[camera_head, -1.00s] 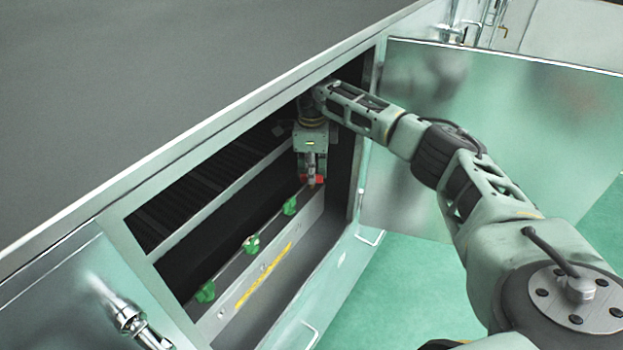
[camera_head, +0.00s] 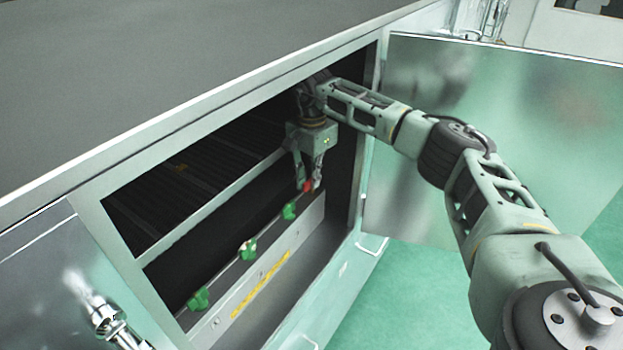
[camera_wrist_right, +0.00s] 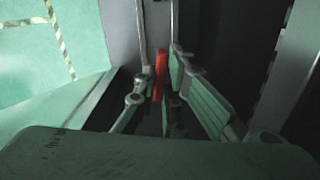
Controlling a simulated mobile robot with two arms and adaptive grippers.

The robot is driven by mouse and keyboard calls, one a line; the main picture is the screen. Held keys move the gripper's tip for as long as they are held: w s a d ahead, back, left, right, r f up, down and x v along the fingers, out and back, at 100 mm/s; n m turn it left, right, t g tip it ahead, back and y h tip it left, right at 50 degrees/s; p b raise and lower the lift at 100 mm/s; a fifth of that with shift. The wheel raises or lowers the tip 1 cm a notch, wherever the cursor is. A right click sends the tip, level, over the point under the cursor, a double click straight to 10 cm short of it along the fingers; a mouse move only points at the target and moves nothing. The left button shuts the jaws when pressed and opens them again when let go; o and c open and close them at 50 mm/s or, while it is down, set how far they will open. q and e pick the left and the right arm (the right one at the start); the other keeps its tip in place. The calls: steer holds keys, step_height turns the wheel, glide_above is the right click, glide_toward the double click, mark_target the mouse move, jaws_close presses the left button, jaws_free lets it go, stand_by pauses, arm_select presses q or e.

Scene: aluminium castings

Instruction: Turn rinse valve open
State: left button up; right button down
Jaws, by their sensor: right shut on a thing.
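A red valve handle (camera_head: 308,186) sits at the far end of a row on a rail inside the open cabinet. My right gripper (camera_head: 309,184) reaches down into the cabinet and is shut on the red handle. In the right wrist view the red handle (camera_wrist_right: 160,73) stands upright between the two fingers of my right gripper (camera_wrist_right: 160,85). The fingers partly hide the handle in the head view, and the valve body below it is not clear. My left gripper is not in view.
Several green valve handles, the closest (camera_head: 289,211) beside the red one, line the same rail. The cabinet frame (camera_head: 120,235) surrounds the opening. An open metal door (camera_head: 500,130) stands behind my right arm. Green floor (camera_head: 400,290) lies in front.

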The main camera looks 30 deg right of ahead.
steer(key=shift+r+n, duration=0.1)
steer(key=shift+n, duration=0.8)
steer(key=c, duration=1.8)
jaws_free()
steer(key=shift+c, duration=0.2)
steer(key=shift+r, duration=0.2)
step_height(320, 180, up, 7)
